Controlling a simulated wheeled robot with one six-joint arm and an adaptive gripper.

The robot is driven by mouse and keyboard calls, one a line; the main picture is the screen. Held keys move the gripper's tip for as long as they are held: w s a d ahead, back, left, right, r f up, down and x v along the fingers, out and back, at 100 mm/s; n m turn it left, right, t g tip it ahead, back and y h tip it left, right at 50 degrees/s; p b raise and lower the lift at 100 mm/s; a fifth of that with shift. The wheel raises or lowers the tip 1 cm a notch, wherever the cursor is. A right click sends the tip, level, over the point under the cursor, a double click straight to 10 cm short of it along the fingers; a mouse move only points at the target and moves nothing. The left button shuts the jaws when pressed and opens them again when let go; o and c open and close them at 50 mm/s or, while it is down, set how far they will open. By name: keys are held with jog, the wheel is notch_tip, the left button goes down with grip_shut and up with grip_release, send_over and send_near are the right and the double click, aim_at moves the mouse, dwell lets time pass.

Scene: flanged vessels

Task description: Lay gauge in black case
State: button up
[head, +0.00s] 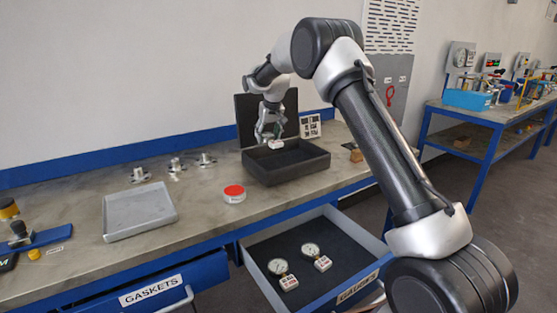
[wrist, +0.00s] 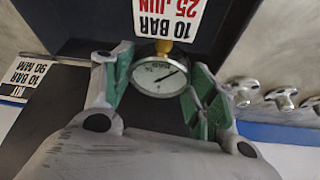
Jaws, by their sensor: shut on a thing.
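My gripper (head: 268,130) is shut on a round white-faced gauge (wrist: 158,80), its green finger pads on either side of the dial. The gauge carries a white tag reading 10 BAR, 25 JUN (wrist: 168,20); in the head view the tag (head: 276,143) shows below the fingers, while the dial is hard to make out. The open black case (head: 299,173) stands on the bench with its lid (head: 247,108) upright at the back. The gauge hangs over the rear left part of the case, apparently above its floor.
Two tagged gauges (head: 278,267) (head: 311,250) lie in the open drawer (head: 345,272) below. A red-lidded tin (head: 234,194), grey tray (head: 138,210) and metal flanged fittings (head: 176,165) are left of the case. A printed card (head: 310,126) and wooden block (head: 356,155) are right.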

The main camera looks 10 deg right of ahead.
aim_at(268, 162)
notch_tip(268, 162, down, 9)
jog(key=shift+f, duration=0.2)
jog(key=shift+f, duration=0.1)
jog(key=o, duration=1.2)
jog(key=shift+f, duration=0.1)
